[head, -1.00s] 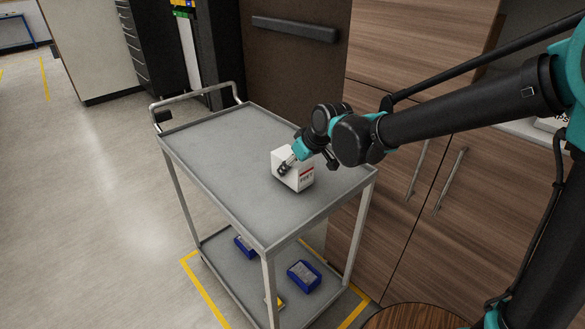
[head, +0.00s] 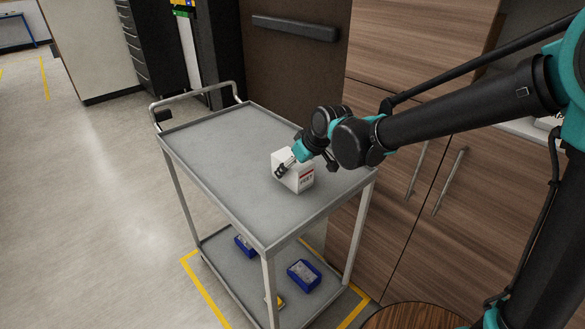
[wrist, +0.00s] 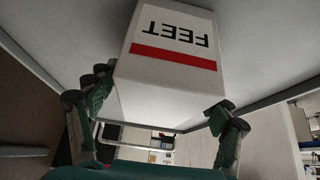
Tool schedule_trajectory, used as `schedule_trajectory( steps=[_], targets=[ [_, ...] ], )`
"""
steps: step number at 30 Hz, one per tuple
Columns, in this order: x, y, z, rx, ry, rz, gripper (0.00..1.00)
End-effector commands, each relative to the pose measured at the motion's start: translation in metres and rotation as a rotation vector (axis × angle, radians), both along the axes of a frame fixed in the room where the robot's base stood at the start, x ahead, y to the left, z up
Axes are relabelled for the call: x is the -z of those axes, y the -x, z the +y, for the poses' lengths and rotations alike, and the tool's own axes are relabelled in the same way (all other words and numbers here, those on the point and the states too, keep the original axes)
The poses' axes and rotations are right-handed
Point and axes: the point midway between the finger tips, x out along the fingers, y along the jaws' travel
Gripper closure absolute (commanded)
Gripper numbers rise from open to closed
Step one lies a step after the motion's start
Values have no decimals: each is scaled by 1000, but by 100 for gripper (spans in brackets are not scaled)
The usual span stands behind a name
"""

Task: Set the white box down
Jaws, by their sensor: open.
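The white box (head: 299,178) with a red stripe rests on the top shelf of the grey cart (head: 225,178). In the wrist view the white box (wrist: 172,65) shows a red band and the word FEET, upside down. My gripper (head: 288,165) is at the box, with one finger in front of its left side in the head view. In the wrist view my gripper (wrist: 158,107) is open, with a finger on each side of the box. The left finger looks very close to the box; I cannot tell whether either finger touches it.
The cart's lower shelf holds blue bins (head: 304,275) and a small yellow item (head: 280,301). Wooden cabinets (head: 415,190) with long handles stand close on the cart's right. The left and back of the cart top are clear. Yellow floor lines (head: 205,290) surround the cart.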

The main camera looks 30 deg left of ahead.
Motion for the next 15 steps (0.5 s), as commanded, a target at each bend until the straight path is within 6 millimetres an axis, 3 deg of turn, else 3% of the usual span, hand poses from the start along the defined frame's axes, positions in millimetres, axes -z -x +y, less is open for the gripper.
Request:
schedule_trajectory(
  steps=[15],
  targets=[
    [-54, 10, -33, 1, 0, -1, 21]
  ],
)
